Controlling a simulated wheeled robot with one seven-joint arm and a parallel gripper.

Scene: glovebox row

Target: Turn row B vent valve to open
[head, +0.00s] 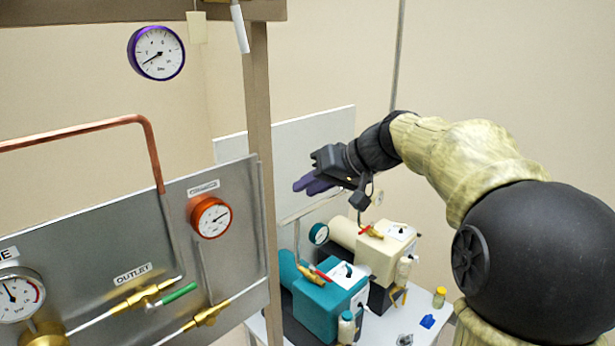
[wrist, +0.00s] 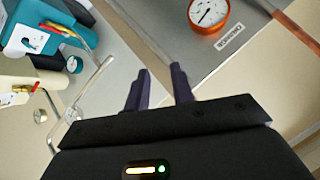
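No label reading row B or vent is legible, so I cannot tell which valve is the row B vent valve. A green-handled valve (head: 178,293) sits on a brass fitting by the OUTLET label (head: 133,274) on the steel panel. A handleless-looking brass fitting (head: 210,314) is to its right. Red-handled valves stand at the teal pump (head: 311,276) and the cream pump (head: 371,231). My gripper (head: 310,184) is raised above and behind the pumps, right of the post. In the wrist view its two dark purple fingers (wrist: 160,82) are apart with nothing between them.
An orange gauge (head: 210,216) and a copper pipe (head: 152,150) are on the panel (head: 90,225). A wooden post (head: 258,110) stands at its right edge. The teal pump (wrist: 35,28) and cream pump (wrist: 14,88) show left in the wrist view. A purple gauge (head: 156,53) hangs above.

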